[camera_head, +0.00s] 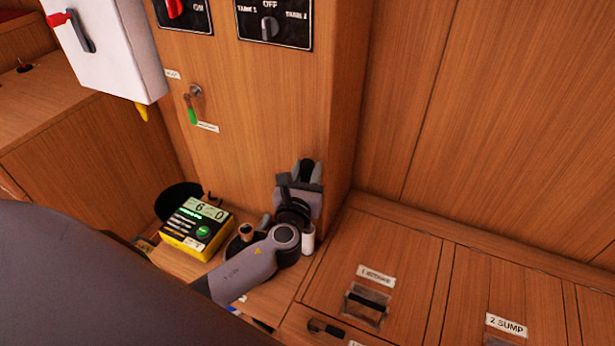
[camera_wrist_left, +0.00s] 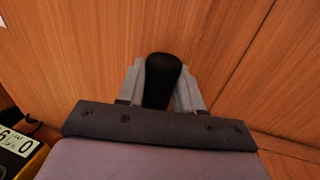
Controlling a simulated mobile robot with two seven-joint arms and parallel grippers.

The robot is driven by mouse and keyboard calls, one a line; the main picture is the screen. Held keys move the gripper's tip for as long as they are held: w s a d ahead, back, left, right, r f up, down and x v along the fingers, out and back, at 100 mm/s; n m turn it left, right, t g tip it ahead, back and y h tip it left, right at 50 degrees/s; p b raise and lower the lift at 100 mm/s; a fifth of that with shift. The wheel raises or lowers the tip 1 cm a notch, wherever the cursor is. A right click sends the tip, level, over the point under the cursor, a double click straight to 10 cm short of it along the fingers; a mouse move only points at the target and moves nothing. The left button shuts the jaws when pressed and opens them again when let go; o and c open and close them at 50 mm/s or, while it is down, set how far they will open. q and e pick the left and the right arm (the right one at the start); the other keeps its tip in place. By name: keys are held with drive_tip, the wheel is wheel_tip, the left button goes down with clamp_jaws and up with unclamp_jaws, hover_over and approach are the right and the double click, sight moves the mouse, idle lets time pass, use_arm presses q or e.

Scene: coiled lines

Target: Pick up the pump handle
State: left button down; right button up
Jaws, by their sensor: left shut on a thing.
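The pump handle (camera_wrist_left: 162,82) shows in the left wrist view as a black, rounded upright grip between two grey fingers. My left gripper (camera_head: 302,174) is shut on it, in front of the wooden post and above the shelf. In the left wrist view my left gripper (camera_wrist_left: 160,88) has one finger on each side of the handle. The lower part of the handle is hidden behind the gripper body. My right gripper is in neither view.
A yellow and black meter (camera_head: 197,227) reading 60 stands on the shelf left of my arm. A key with a green tag (camera_head: 192,112) hangs on the post. A white switch box (camera_head: 108,50) is at the upper left. Labelled wooden hatches (camera_head: 400,260) lie to the right.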

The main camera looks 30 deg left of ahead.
use_arm(q)
wheel_tip(320, 180, up, 12)
drive_tip(key=p, duration=0.5)
drive_tip(key=shift+p, duration=0.3)
drive_tip(key=a+v, duration=0.2)
drive_tip(key=v, duration=0.7)
drive_tip(key=s+a+b+v, duration=0.1)
drive_tip(key=a+v, duration=0.1)
drive_tip(key=v, duration=0.8)
drive_tip(key=shift+s+f, duration=0.15)
drive_tip(key=shift+f, duration=0.25)
drive_tip(key=shift+r+p, duration=0.6)
drive_tip(key=shift+p, duration=0.15)
drive_tip(key=shift+a, duration=0.1)
